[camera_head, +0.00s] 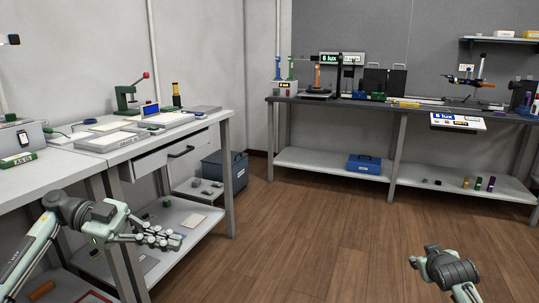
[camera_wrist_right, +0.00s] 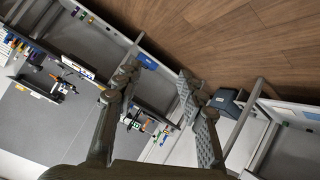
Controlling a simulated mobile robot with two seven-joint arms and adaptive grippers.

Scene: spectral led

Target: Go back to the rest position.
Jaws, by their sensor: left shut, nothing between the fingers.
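My left gripper (camera_head: 172,239) shows in the head view at lower left, in front of the left workbench (camera_head: 228,180). Its fingers are shut with nothing between them. My right arm (camera_head: 447,270) comes in at the lower right of the head view, over bare floor; its fingers cannot be made out there. In the right wrist view my right gripper (camera_wrist_right: 158,82) has its two fingers spread wide apart, with nothing held between them. The benches and floor behind it look tilted and far off.
The wooden floor (camera_head: 300,245) is clear between my arms. The left bench has an open drawer (camera_head: 165,158) and a green press (camera_head: 127,97). A dark blue bin (camera_head: 225,172) stands behind it. A long back bench (camera_head: 400,112) carries instruments; a blue toolbox (camera_head: 364,164) sits on its lower shelf.

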